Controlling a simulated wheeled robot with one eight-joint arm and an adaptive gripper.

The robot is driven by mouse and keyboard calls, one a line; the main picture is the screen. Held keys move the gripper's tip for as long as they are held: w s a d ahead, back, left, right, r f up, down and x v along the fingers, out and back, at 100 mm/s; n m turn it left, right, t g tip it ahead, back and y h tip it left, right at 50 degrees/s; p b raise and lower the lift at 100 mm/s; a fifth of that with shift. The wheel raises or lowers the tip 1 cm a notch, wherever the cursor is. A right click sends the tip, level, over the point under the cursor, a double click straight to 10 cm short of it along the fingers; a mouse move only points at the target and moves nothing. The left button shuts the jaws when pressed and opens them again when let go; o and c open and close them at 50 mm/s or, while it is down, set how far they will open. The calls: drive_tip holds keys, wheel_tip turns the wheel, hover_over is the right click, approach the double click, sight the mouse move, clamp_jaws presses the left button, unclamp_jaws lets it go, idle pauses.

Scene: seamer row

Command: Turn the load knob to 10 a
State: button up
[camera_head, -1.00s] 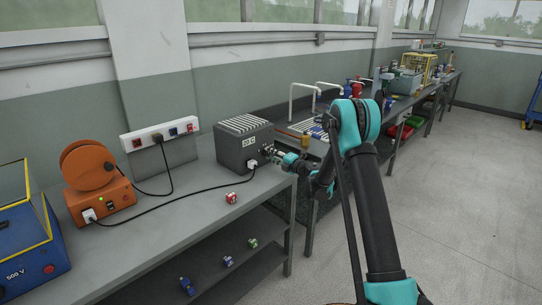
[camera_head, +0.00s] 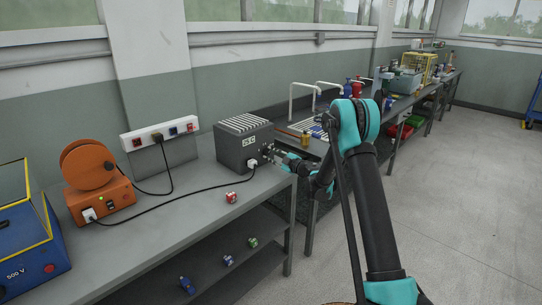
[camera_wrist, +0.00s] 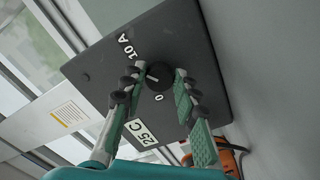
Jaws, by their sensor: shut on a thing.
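The load box (camera_head: 235,152) is a dark grey case with a slatted top on the bench, with a "25 C" sign on it. In the head view my gripper (camera_head: 272,154) meets the box's right-hand face.
The cable crosses the bench to an orange unit (camera_head: 103,196). A small red-and-white item (camera_head: 231,197) stands near the bench's front edge. Open floor lies to the right.

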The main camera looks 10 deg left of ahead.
drive_tip(key=shift+f+m, duration=0.1)
drive_tip(key=shift+m, duration=0.6)
drive_tip(key=o, duration=1.2)
drive_tip(key=shift+c, duration=0.2)
drive_tip(key=v, duration=1.2)
